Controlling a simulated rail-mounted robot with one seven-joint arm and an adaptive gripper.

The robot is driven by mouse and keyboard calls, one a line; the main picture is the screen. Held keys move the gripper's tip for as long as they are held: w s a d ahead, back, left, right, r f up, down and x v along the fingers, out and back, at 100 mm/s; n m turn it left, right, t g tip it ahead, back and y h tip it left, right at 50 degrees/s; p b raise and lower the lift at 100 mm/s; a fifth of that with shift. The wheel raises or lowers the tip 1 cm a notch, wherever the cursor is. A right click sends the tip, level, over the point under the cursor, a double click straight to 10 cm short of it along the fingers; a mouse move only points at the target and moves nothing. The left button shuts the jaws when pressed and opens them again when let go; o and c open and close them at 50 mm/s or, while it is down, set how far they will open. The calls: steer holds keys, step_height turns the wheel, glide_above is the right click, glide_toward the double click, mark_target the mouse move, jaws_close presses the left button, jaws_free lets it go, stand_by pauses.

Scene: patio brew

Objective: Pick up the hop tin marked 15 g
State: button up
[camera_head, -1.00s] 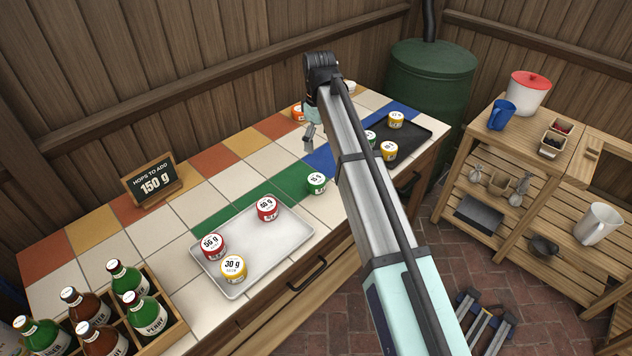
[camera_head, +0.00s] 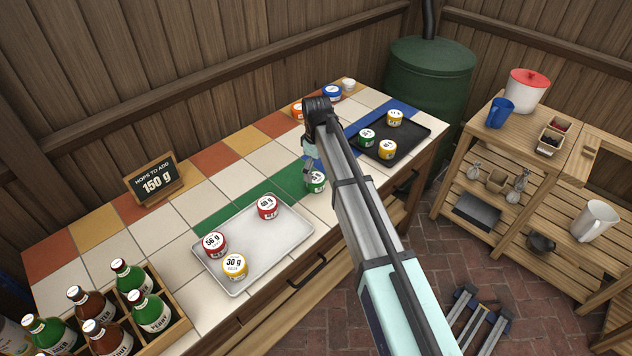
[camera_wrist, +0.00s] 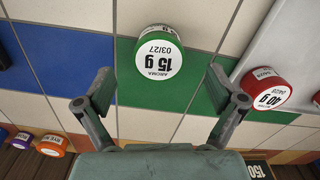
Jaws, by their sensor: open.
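The green hop tin marked 15 g (camera_wrist: 159,64) stands on the tiled counter with its white lid up. In the head view the tin (camera_head: 317,184) is just right of the pale tray, partly covered by my gripper. My gripper (camera_head: 309,168) is over the tin's back left side, pointing down. In the wrist view my gripper (camera_wrist: 160,80) is open and empty. Its two fingers are spread to either side, below the tin in the picture, and the tin lies ahead between their lines. I cannot tell the exact height gap.
The pale tray (camera_head: 292,246) holds red tins marked 56 g (camera_head: 215,245) and 40 g (camera_head: 267,208) and a yellow 30 g tin (camera_head: 235,267). A black tray (camera_head: 408,145) holds a green and two yellow tins. Orange (camera_head: 298,110) and blue tins (camera_head: 331,93) stand behind. A bottle crate (camera_head: 178,331) is front left.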

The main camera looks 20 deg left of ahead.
mark_target(316, 177)
step_height(316, 177, down, 5)
steer(key=shift+w+a+r+p, duration=0.1)
steer(key=shift+p, duration=0.6)
steer(key=c, duration=1.1)
